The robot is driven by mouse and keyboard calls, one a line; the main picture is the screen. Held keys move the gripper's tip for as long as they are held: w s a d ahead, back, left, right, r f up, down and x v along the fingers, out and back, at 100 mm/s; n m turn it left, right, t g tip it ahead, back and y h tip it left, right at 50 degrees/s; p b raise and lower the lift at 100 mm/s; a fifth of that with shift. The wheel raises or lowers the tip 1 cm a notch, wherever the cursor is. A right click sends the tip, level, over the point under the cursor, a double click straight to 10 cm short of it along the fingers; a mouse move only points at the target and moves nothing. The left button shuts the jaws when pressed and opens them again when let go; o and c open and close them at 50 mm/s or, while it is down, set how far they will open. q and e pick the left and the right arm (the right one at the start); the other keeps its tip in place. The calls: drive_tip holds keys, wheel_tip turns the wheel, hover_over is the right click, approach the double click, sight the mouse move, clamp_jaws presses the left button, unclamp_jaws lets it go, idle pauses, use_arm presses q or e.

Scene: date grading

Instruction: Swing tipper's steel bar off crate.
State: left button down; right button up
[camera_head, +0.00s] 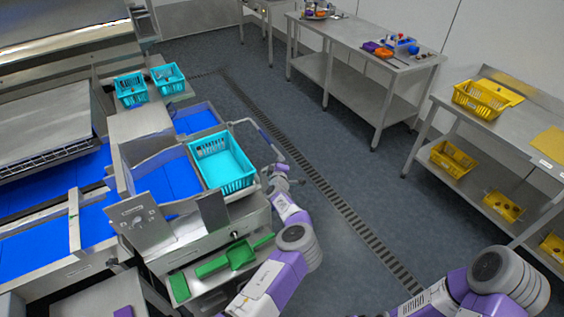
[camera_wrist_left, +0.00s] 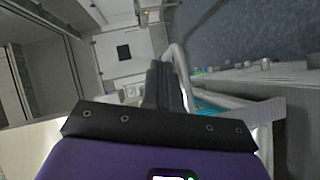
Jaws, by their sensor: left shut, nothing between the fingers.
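The turquoise crate (camera_head: 236,187) sits in the tipper at the end of the blue belt, and its visible inside looks empty. The tipper's steel bar (camera_head: 266,138) is a bent grey tube that runs beyond the crate's far corner and down its right side; I see no part of it across the crate's open top. My left gripper (camera_head: 279,180) is right of the crate, close to the bar's near end. In the left wrist view its dark fingers (camera_wrist_left: 164,87) are shut and empty, with the curved bar (camera_wrist_left: 182,62) close beside them. Contact cannot be told. My right gripper is out of view.
A green scoop (camera_head: 240,254) lies on the steel ledge in front of the tipper. Two turquoise baskets (camera_head: 131,89) stand farther back. Steel tables with yellow baskets (camera_head: 482,99) stand at the right. The floor (camera_head: 340,175) between is clear, with a drain grating.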

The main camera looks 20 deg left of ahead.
use_arm(q)
drive_tip(key=s+d+r+p, duration=0.3)
drive_tip(key=s+d+r, duration=0.2)
drive_tip(key=d+r, duration=0.2)
wheel_tip(320, 180, up, 2)
drive_tip(key=shift+s+r, duration=0.25)
drive_tip(key=shift+s, duration=0.1)
